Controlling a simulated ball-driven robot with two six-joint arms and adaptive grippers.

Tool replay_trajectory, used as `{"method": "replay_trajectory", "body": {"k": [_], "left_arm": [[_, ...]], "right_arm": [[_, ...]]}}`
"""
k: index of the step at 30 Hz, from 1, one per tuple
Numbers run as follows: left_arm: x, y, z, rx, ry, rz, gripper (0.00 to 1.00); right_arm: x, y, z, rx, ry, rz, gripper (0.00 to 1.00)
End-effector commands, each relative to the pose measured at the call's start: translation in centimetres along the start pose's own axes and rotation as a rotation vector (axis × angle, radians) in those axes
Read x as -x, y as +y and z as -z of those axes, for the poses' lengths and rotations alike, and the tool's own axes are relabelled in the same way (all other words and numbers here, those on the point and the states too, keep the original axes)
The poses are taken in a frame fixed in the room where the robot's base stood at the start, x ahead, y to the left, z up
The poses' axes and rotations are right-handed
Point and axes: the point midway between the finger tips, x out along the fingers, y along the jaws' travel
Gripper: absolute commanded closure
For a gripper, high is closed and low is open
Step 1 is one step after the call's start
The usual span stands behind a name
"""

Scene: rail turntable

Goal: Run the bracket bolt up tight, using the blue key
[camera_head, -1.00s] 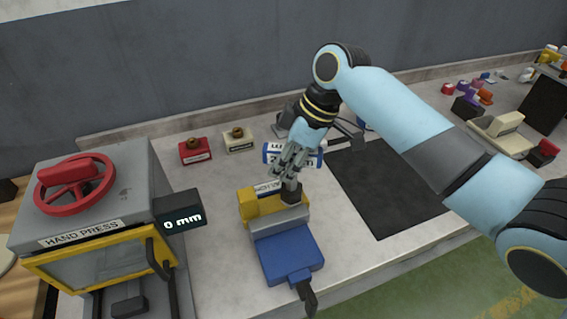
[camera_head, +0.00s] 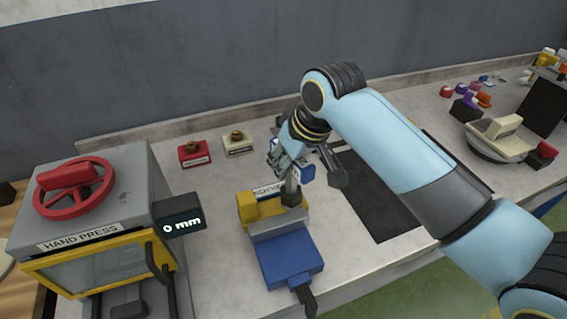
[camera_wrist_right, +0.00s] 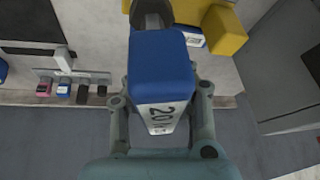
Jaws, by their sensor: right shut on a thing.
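The blue key (camera_wrist_right: 162,68) is in my right gripper (camera_wrist_right: 160,112), which is shut on its blue handle; a white label reading "20" shows. In the head view the blue key (camera_head: 307,172) is partly hidden by my right gripper (camera_head: 288,160). A grey shaft runs down from the gripper to a dark socket-like piece (camera_head: 291,196) at the right end of the yellow bracket (camera_head: 247,209). The bracket sits at a blue vise (camera_head: 287,259) and also shows in the wrist view (camera_wrist_right: 225,30). The bolt itself is hidden. My left gripper is not in view.
The hand press (camera_head: 100,200), with a red wheel and a "0 mm" display, stands at left. A red block (camera_head: 194,154) and a cream block (camera_head: 237,144) lie behind the vise. A black mat (camera_head: 375,195) lies under my right arm. A cream device (camera_head: 497,136) stands at far right.

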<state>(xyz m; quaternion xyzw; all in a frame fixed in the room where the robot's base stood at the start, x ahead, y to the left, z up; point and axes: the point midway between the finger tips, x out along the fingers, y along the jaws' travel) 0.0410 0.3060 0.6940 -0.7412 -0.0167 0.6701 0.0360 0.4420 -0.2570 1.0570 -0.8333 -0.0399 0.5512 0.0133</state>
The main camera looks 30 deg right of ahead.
Motion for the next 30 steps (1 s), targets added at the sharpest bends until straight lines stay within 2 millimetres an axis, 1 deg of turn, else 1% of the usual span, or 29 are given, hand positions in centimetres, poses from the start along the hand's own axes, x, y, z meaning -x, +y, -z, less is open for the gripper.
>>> {"method": "replay_trajectory", "body": {"k": [3,10,15,22,27,30], "left_arm": [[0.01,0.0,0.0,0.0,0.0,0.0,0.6],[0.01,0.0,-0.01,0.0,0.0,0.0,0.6],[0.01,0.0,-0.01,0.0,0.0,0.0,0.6],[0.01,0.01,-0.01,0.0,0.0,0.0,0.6],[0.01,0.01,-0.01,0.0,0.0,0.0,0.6],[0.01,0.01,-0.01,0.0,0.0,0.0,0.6]], "right_arm": [[0.03,0.11,0.05,-0.05,0.004,-0.022,1.0],[0.03,0.13,0.05,-0.053,0.004,-0.024,1.0],[0.04,0.27,0.06,-0.152,0.012,-0.066,1.0],[0.04,0.31,0.06,-0.16,0.012,-0.069,1.0],[0.06,0.46,0.04,-0.258,0.019,-0.111,1.0],[0.07,0.53,0.04,-0.27,0.02,-0.116,1.0]]}}
